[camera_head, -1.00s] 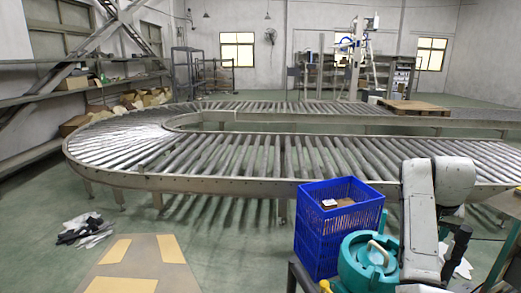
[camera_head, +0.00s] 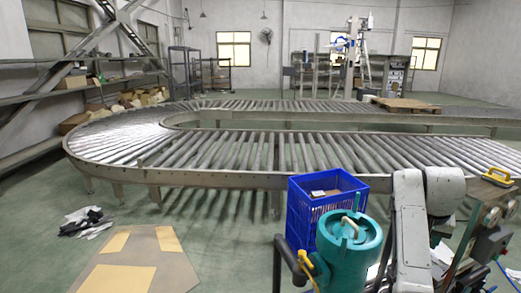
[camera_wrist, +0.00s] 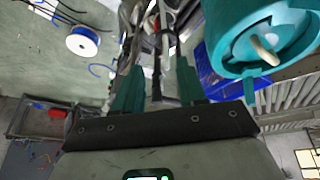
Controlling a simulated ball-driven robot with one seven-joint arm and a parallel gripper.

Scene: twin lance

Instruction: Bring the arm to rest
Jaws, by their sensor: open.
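My gripper (camera_wrist: 157,82) shows in the wrist view with its two teal fingers spread apart and nothing clearly held between them. My arm (camera_head: 412,225) shows at the lower right of the head view, bent, with its pale links upright. The gripper itself cannot be made out there. A teal canister (camera_head: 348,245) with a beige handle stands just left of the arm. In the wrist view the canister (camera_wrist: 265,40) is at the upper right, apart from the fingers.
A blue crate (camera_head: 300,215) holding small items stands behind the canister. A roller conveyor (camera_head: 230,180) crosses the room. A bench with a yellow-handled tool (camera_head: 497,178) is close at right. A white spool (camera_wrist: 83,42) shows in the wrist view.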

